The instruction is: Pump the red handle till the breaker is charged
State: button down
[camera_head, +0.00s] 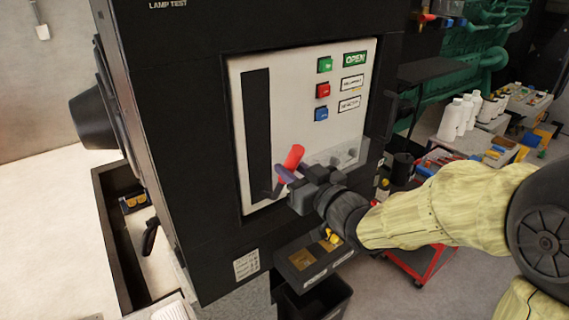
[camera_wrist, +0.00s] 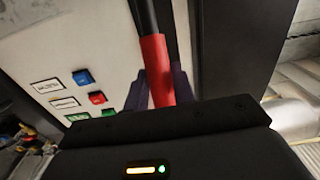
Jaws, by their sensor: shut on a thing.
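The red handle (camera_head: 292,157) sticks out of the lower part of a dark vertical slot (camera_head: 257,130) on the white breaker panel (camera_head: 300,90). My gripper (camera_head: 284,174) is at the handle, its fingers closed around the lever near the red grip. In the wrist view the red grip (camera_wrist: 158,68) stands between the two fingers, with a black lever (camera_wrist: 145,18) running up from it. The panel carries green, red and blue buttons. A green label reading OPEN (camera_head: 355,58) is beside the top button. The label texts below it are hard to read.
The panel sits in a black cabinet (camera_head: 190,180). A small tray (camera_head: 305,262) and a black bin (camera_head: 318,300) are below it. On the right are a bench with white bottles (camera_head: 452,120) and a red cart (camera_head: 425,262). Pale floor is open at left.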

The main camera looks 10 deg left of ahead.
jog(key=shift+s+d+f, duration=0.6)
jog(key=shift+d+f, duration=0.1)
jog(key=shift+f, duration=0.25)
